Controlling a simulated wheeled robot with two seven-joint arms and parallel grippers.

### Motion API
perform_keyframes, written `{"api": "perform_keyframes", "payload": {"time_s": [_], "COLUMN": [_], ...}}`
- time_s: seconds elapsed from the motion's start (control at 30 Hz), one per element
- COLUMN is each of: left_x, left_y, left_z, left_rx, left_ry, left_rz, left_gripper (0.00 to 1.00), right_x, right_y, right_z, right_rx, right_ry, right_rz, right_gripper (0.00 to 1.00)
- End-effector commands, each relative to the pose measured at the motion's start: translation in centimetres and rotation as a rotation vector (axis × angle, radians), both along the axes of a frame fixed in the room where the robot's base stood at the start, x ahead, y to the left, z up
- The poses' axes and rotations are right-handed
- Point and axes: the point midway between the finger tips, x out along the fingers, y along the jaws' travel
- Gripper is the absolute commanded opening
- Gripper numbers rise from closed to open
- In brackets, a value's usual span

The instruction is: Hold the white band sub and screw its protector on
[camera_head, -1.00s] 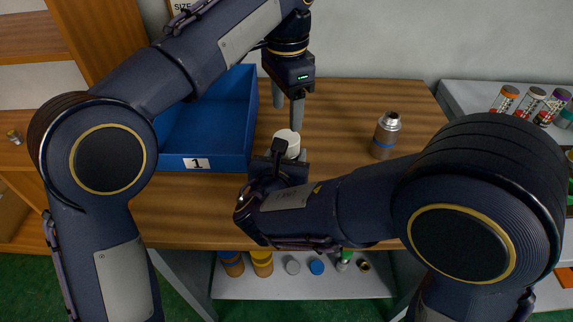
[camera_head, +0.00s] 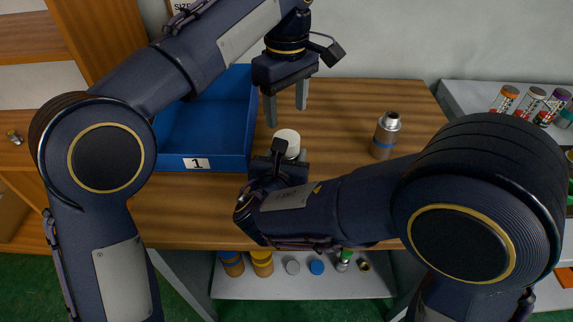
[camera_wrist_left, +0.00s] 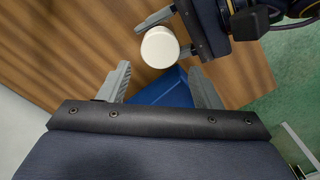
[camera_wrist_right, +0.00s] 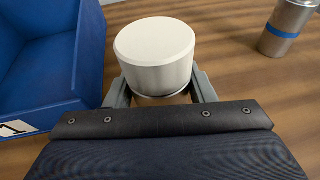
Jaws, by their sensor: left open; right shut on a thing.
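A white round cap, the protector (camera_head: 287,138), stands upright in the grip of my right gripper (camera_head: 288,160). In the right wrist view, the protector (camera_wrist_right: 155,50) sits level above a thin metallic rim between the fingers. The sub's white band is not visible there. My right gripper is shut on the piece beneath the cap. My left gripper (camera_head: 287,105) is open and empty, pointing down just above the protector. In the left wrist view, the protector's top (camera_wrist_left: 160,47) lies beyond the open fingers, apart from them.
A blue bin marked 1 (camera_head: 205,140) stands left of the grippers on the wooden table (camera_head: 345,100). A metal sub with a blue band (camera_head: 386,135) stands at the right. A lower shelf (camera_head: 335,285) holds several caps and jars. Vials (camera_head: 530,103) lie at far right.

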Motion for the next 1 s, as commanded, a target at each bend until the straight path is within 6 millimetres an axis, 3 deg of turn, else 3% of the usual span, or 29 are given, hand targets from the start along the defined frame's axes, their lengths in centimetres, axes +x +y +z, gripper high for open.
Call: {"api": "perform_keyframes", "payload": {"time_s": [0.47, 1.0], "left_x": [0.0, 0.0], "left_y": [0.0, 0.0], "left_z": [-0.5, -7.5], "left_rx": [0.001, 0.001], "left_ry": [0.001, 0.001], "left_rz": [0.022, 0.021], "left_gripper": [0.58, 0.58], "right_x": [0.0, 0.0], "right_y": [0.0, 0.0], "right_z": [0.0, 0.0], "right_rx": [0.0, 0.0], "right_ry": [0.0, 0.0], "right_rz": [0.0, 0.001], "right_gripper": [0.0, 0.0]}}
